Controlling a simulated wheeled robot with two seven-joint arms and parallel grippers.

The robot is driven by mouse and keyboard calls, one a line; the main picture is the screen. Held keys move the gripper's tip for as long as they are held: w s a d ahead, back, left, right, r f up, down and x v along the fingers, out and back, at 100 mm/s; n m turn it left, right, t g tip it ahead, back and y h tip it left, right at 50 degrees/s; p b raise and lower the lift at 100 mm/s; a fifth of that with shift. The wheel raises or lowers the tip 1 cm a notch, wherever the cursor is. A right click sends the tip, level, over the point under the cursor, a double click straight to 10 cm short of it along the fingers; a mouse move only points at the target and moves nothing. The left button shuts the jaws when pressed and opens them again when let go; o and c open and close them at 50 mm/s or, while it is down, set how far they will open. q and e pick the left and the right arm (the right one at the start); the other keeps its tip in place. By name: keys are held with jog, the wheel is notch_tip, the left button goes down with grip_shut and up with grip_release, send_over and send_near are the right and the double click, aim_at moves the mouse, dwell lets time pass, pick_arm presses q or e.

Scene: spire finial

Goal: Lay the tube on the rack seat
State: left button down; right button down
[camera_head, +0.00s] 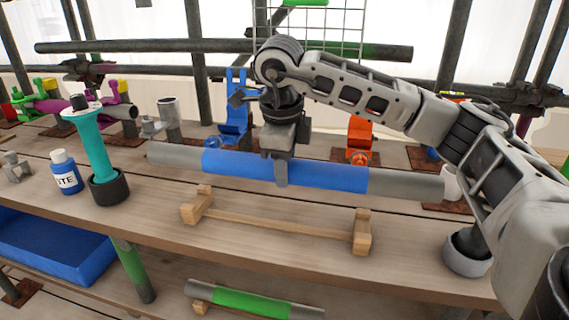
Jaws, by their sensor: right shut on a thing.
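The tube (325,176) is grey with a blue middle band and lies level across the view. The tube is behind and above the wooden rack seat (282,225), which has two notched end blocks joined by a bar and stands on the wooden plank. The rack seat is empty. My left gripper is not in view.
A blue bottle (66,173) and a teal tool in a dark cup (108,188) stand left on the plank. Blue (235,115) and orange (360,135) clamps stand behind the tube. A blue bin (50,245) and a green-banded tube (250,303) lie lower down.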

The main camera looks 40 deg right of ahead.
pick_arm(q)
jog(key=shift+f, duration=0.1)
pick_arm(e)
jog(key=shift+s+d+r, duration=0.1)
jog(key=shift+f+b, duration=0.7)
jog(key=shift+f, duration=0.15)
jog(key=shift+f+b, duration=0.65)
jog(key=shift+f, duration=0.2)
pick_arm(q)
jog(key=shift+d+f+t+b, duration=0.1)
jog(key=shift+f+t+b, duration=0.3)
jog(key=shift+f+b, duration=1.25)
pick_arm(e)
jog(key=shift+f, duration=2.6)
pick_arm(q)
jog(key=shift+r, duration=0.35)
pick_arm(e)
jog(key=c, duration=0.7)
grip_release()
jog(key=o, duration=0.6)
jog(key=shift+f, duration=0.15)
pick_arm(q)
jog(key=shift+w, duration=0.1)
